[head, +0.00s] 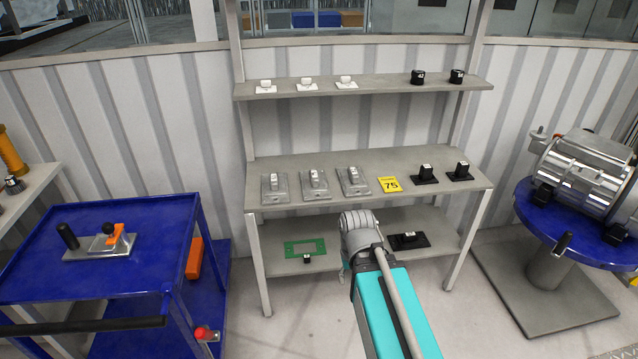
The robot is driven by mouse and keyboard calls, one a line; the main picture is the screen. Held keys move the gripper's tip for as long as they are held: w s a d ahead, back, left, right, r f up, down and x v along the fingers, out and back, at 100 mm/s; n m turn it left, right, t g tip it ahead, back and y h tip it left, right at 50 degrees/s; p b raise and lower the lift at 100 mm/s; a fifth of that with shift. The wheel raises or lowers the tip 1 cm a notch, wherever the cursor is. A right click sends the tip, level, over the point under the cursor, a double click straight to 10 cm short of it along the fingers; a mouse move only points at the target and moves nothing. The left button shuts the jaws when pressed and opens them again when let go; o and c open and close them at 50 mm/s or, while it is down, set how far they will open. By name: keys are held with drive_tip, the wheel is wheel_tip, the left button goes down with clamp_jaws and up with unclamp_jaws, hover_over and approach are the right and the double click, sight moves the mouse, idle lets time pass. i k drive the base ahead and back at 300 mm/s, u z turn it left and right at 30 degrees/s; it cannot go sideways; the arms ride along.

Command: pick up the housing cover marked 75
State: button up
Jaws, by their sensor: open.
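A yellow tag (389,185) reading 75 lies on the middle shelf (300,205). To its left stand three grey metal covers with upright handles: a left one (274,188), a middle one (314,184) and a right one (352,181), nearest the tag. Two black pieces with white-topped knobs (424,175) stand to its right. I read no number on any piece itself. My gripper (343,272) shows only as a small part below my wrist, in front of the lower shelf and apart from the covers. It is open; the wrist hides most of it.
The top shelf (375,87) holds small white and black parts. The lower shelf holds a green frame (305,247) and a black plate (409,241). A blue cart (100,280) stands left; a round blue table (540,222) with a grey motor (585,170) stands right.

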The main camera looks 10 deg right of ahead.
sight(314, 182)
drive_tip(key=u, duration=0.1)
drive_tip(key=i, duration=1)
drive_tip(key=z, duration=0.1)
